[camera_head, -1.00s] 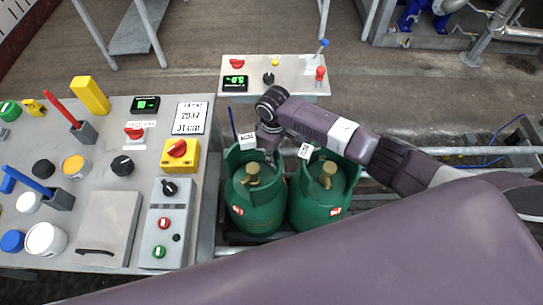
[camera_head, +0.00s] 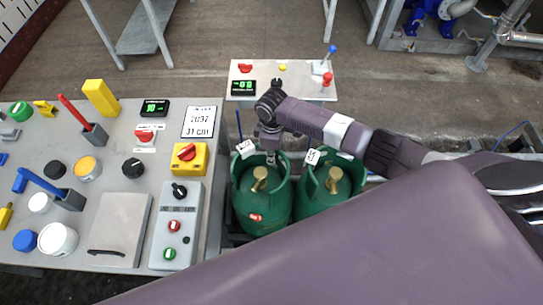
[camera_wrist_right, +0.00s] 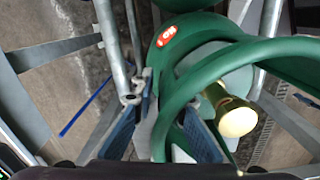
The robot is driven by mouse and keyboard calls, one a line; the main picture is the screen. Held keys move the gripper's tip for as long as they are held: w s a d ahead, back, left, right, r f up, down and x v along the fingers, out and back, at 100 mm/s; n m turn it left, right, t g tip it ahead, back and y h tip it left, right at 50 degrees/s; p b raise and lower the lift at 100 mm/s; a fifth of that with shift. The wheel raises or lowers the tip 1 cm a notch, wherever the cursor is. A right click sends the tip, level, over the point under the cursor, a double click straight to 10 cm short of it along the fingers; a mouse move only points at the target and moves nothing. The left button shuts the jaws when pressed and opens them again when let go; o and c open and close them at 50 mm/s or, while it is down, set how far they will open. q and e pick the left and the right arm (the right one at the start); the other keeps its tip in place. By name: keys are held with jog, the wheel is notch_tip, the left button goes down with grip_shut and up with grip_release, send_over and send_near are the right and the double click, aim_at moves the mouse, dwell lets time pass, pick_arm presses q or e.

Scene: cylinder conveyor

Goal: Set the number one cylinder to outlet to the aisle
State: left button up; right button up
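Two green gas cylinders with round collars and brass valves stand side by side, the left cylinder (camera_head: 262,212) and the right cylinder (camera_head: 322,200). Each has a white tag at the back of its collar; the numbers are too small to read. My right gripper (camera_head: 270,157) is at the back rim of the left cylinder's collar. In the right wrist view its fingers (camera_wrist_right: 168,125) lie on either side of the green collar (camera_wrist_right: 180,92) and appear shut on it. The brass valve (camera_wrist_right: 236,118) is to the right of the fingers. My left gripper is out of view.
A grey bench (camera_head: 100,205) with buttons, knobs and a lidded box is on the left, close to the cylinders. A small control panel (camera_head: 305,90) with levers stands behind them. Metal rails (camera_head: 375,178) run to the right. Open floor (camera_head: 215,50) lies beyond.

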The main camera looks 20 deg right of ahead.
jog(key=shift+o, duration=1.1)
jog(key=shift+s, duration=0.1)
notch_tip(320, 180, up, 12)
